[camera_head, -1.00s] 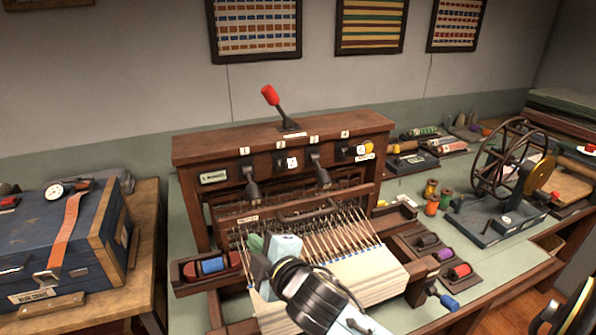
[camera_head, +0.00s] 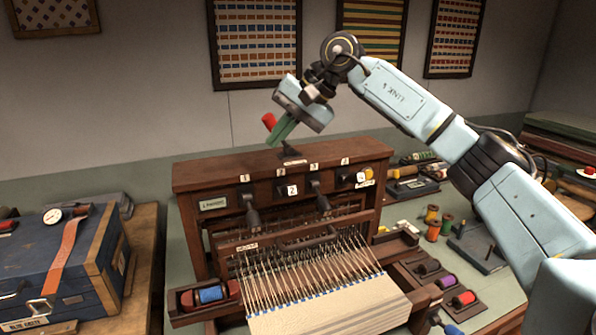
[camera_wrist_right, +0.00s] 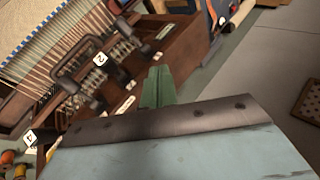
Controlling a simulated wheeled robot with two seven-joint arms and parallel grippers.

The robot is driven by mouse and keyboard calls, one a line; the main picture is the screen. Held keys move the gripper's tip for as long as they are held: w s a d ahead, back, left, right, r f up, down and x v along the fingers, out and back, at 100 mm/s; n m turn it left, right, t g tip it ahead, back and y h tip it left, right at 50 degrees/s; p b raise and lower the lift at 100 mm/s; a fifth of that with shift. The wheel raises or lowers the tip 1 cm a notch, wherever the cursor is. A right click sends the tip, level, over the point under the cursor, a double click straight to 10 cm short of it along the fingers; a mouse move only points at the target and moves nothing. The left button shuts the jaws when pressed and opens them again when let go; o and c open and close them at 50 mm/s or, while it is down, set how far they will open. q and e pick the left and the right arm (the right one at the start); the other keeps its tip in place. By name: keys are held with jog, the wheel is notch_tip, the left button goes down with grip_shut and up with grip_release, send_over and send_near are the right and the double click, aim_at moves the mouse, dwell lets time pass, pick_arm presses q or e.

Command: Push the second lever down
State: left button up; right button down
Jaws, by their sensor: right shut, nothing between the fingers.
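A dark wooden loom cabinet (camera_head: 215,180) has numbered tags 1 to 4 along its front. A lever with a red knob (camera_head: 269,121) stands up from its top, near tag 2 (camera_head: 280,174); its shaft is mostly hidden by my gripper. Dark lever handles under tag 1 (camera_head: 252,217) and tag 3 (camera_head: 322,203) hang down. My right gripper (camera_head: 276,138) is shut and empty, its green fingers pointing down just right of the red knob. I cannot tell whether it touches. My left gripper is out of view.
Threads and a cream cloth (camera_head: 330,305) spread in front of the cabinet. A blue case (camera_head: 60,265) stands on the left table. Spools (camera_head: 432,214) and a dark spool tray (camera_head: 440,282) lie to the right. Framed textiles hang on the wall behind.

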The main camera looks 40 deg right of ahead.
aim_at(286, 191)
jog(key=s+d+r+h, duration=0.3)
jog(key=d, duration=0.6)
jog(key=w+a+f, duration=0.1)
jog(key=a+f, duration=0.1)
jog(key=f, duration=0.4)
jog(key=w+a+f+p, duration=0.1)
jog(key=a+f, duration=0.1)
jog(key=f, duration=0.4)
jog(key=shift+w+a+n+g, duration=0.25)
jog(key=shift+a+n+g, duration=0.05)
jog(key=shift+f, duration=0.1)
